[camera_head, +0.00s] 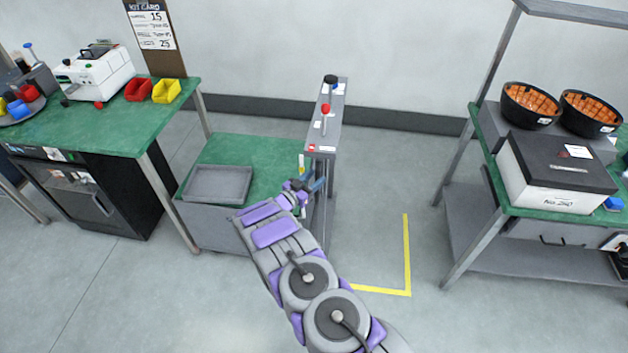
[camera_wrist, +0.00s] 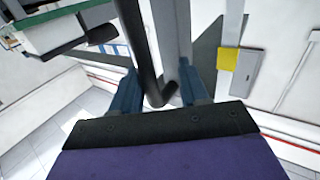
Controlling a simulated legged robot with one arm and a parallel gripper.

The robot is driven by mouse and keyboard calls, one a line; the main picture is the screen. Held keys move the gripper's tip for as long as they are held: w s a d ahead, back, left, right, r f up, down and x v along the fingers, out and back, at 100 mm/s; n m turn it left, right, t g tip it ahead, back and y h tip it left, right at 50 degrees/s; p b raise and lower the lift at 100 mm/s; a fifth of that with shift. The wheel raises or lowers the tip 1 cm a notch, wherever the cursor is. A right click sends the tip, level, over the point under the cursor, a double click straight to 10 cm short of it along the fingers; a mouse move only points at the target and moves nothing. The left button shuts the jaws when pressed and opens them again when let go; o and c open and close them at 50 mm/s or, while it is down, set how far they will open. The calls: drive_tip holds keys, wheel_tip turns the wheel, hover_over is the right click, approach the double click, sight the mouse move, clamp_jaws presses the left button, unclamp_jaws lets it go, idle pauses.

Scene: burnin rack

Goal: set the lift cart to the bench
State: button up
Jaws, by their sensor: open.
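The lift cart has a green top (camera_head: 262,150) with a grey tray (camera_head: 218,184) on it. A grey column (camera_head: 330,115) rises at its right side, with a red-knobbed lever (camera_head: 325,109) and a black knob on top. The left bench (camera_head: 130,135) stands beside the cart, and its green top looks higher than the cart's. My gripper (camera_head: 308,187) is at the near end of the column, low down. In the wrist view my gripper (camera_wrist: 160,82) is open, with a dark bent bar (camera_wrist: 150,60) between its blue fingers. Contact cannot be told.
A yellow L-shaped line (camera_head: 407,250) marks the floor right of the cart. A right-hand bench (camera_head: 480,230) holds two dark bowls (camera_head: 530,105) and a white box with a black lid (camera_head: 555,175). The left bench carries a white machine (camera_head: 95,75) and red and yellow bins (camera_head: 166,91). Floor between is clear.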

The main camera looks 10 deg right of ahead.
drive_tip(key=shift+d, duration=0.35)
drive_tip(key=p+v, duration=0.2)
drive_tip(key=v, duration=1.5)
drive_tip(key=shift+a, duration=0.3)
drive_tip(key=shift+f, duration=0.1)
